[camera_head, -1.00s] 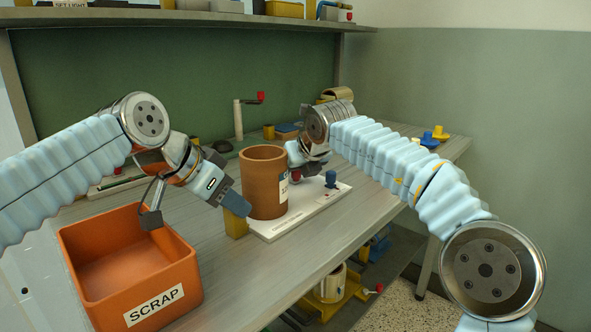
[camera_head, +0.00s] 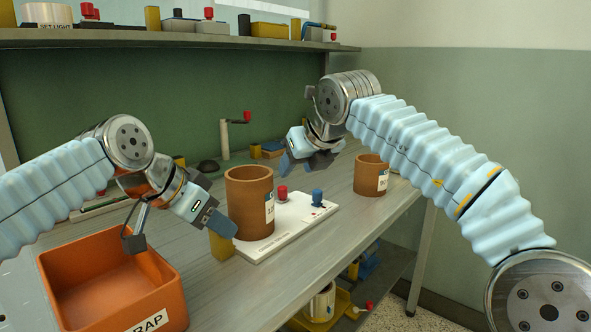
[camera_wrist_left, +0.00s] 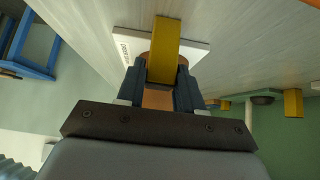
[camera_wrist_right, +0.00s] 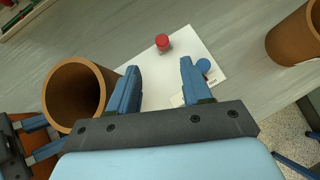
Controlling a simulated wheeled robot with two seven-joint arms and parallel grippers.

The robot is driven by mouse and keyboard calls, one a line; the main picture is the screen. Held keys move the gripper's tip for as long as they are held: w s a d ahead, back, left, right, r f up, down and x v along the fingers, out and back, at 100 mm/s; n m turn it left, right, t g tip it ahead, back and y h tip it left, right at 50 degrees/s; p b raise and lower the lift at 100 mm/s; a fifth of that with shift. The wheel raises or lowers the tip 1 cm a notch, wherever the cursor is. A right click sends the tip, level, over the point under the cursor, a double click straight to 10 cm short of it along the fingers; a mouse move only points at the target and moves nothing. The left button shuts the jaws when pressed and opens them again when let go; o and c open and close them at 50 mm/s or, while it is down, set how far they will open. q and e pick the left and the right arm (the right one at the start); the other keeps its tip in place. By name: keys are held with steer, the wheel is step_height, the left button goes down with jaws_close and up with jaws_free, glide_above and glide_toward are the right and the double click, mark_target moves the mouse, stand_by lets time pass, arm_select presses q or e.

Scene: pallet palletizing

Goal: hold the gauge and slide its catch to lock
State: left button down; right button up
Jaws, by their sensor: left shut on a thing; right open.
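The gauge appears to be the white plate (camera_head: 290,221) on the bench, with a red knob (camera_head: 282,192) and a blue knob (camera_head: 318,197); which is the catch I cannot tell. A brown cylinder (camera_head: 250,205) stands upright at its left end. My left gripper (camera_head: 222,228) is shut on the yellow block (camera_head: 221,247) at that end, also seen in the left wrist view (camera_wrist_left: 168,50). My right gripper (camera_head: 312,160) is open and empty above the plate. In the right wrist view, the red knob (camera_wrist_right: 163,43) shows between its fingers and the blue knob (camera_wrist_right: 203,66) beside the right finger.
An orange SCRAP bin (camera_head: 160,290) stands at the front left. A second brown cylinder (camera_head: 371,177) stands to the right of the plate. A crank post (camera_head: 224,138) and small blocks are behind. A loaded shelf (camera_head: 180,38) runs above the back.

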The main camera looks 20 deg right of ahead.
arm_select(q)
steer(key=c, duration=0.6)
jaws_free()
steer(key=shift+c, duration=0.2)
